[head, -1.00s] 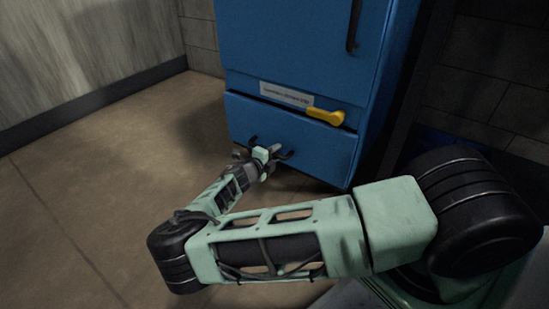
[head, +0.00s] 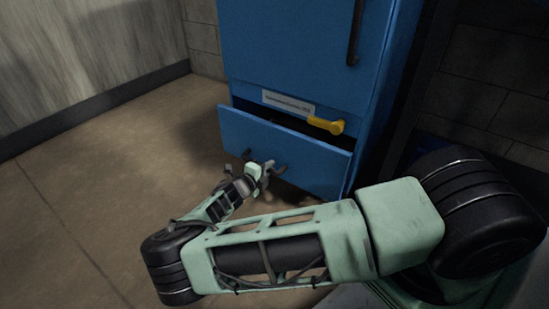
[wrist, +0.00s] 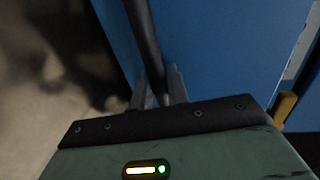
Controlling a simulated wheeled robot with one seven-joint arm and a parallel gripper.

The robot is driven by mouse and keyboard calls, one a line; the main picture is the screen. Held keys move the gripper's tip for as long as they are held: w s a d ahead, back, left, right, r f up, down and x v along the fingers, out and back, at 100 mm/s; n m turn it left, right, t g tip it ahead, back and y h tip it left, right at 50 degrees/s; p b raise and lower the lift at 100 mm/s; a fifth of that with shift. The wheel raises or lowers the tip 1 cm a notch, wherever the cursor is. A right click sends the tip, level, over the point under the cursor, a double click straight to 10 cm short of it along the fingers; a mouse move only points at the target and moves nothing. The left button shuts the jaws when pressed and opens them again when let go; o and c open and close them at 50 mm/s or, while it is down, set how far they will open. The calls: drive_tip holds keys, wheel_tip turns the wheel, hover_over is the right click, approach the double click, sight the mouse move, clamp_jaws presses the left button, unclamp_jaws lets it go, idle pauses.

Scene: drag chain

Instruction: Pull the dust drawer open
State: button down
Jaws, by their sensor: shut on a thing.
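The dust drawer (head: 300,147) is the blue front at the bottom of the blue cabinet in the head view. It stands partly out, with a dark gap showing above its top edge. My gripper (head: 264,166) is at the drawer's dark handle (head: 280,168), low on the front. In the wrist view the two fingers of my gripper (wrist: 159,88) sit on either side of the dark handle bar (wrist: 143,38) and are shut on it. The drawer front (wrist: 215,50) fills the right of that view. The drawer's inside is mostly hidden in shadow.
A yellow lever (head: 326,125) sticks out above the drawer on the cabinet (head: 290,50), beside a white label (head: 288,102). A dark vertical handle (head: 355,35) is higher up. Bare floor (head: 100,190) lies to the left. A grey wall (head: 80,60) stands behind.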

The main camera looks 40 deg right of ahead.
drive_tip(key=f+v, duration=0.3)
drive_tip(key=v, duration=1.1)
drive_tip(key=a+f+p+v, duration=0.1)
drive_tip(key=f+v, duration=0.2)
drive_tip(key=v, duration=1.1)
drive_tip(key=shift+s+a, duration=0.2)
drive_tip(key=shift+a, duration=0.2)
drive_tip(key=c, duration=1.4)
unclamp_jaws()
drive_tip(key=shift+c, duration=0.2)
drive_tip(key=p+v, duration=0.2)
drive_tip(key=v, duration=1.5)
drive_tip(key=shift+a, duration=0.2)
